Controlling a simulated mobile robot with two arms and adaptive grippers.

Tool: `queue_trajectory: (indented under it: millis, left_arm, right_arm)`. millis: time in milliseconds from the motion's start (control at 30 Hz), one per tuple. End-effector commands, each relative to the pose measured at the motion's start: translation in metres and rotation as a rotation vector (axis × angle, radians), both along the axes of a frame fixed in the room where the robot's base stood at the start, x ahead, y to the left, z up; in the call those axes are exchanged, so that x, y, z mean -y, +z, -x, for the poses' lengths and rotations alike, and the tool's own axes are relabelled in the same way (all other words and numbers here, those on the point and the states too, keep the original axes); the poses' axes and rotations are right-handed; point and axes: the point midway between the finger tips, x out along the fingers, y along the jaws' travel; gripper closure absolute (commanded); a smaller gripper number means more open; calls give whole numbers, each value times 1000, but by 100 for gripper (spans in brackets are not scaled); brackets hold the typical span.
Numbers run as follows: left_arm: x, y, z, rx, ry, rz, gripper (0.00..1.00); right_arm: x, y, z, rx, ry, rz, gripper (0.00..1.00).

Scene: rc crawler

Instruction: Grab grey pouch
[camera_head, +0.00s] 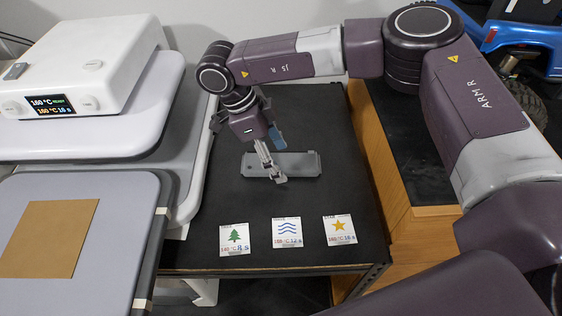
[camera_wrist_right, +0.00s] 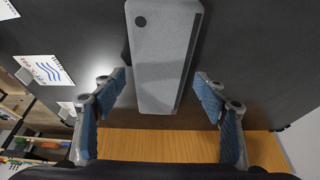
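The grey pouch (camera_head: 301,163) lies flat on the black table (camera_head: 350,205), long side running left to right in the head view. In the right wrist view it is a long grey slab (camera_wrist_right: 165,55) with a dark round spot near one end. My right gripper (camera_head: 274,172) reaches down over the pouch's left part and hides some of it. Its blue-padded fingers stand apart on either side of the pouch in the wrist view, with gaps showing. It is empty. Contact with the table cannot be told. My left gripper is not in view.
Three cards lie in front: tree (camera_head: 234,239), waves (camera_head: 287,232) and star (camera_head: 340,230). A white heat press (camera_head: 85,65) with a brown sheet (camera_head: 48,238) stands left. A wooden cabinet (camera_head: 425,220) and blue crawler (camera_head: 525,38) are right.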

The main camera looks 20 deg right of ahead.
Motion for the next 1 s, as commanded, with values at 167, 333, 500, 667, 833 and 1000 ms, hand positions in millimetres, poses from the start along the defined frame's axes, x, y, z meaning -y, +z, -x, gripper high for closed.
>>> queue_trajectory:
  millis: [167, 333, 500, 667, 833, 1000]
  left_arm:
    - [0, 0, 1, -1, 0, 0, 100]
    - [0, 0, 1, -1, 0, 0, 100]
    - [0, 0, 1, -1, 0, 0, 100]
    - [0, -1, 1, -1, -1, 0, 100]
    - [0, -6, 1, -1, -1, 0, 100]
    - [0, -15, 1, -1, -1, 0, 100]
  right_arm:
    - [0, 0, 0, 0, 0, 0, 57]
    - [0, 0, 0, 0, 0, 0, 75]
    - [0, 1, 0, 1, 0, 0, 75]
    - [0, 4, 0, 1, 0, 0, 75]
    - [0, 20, -1, 4, 0, -1, 75]
    - [0, 56, -2, 6, 1, -1, 75]
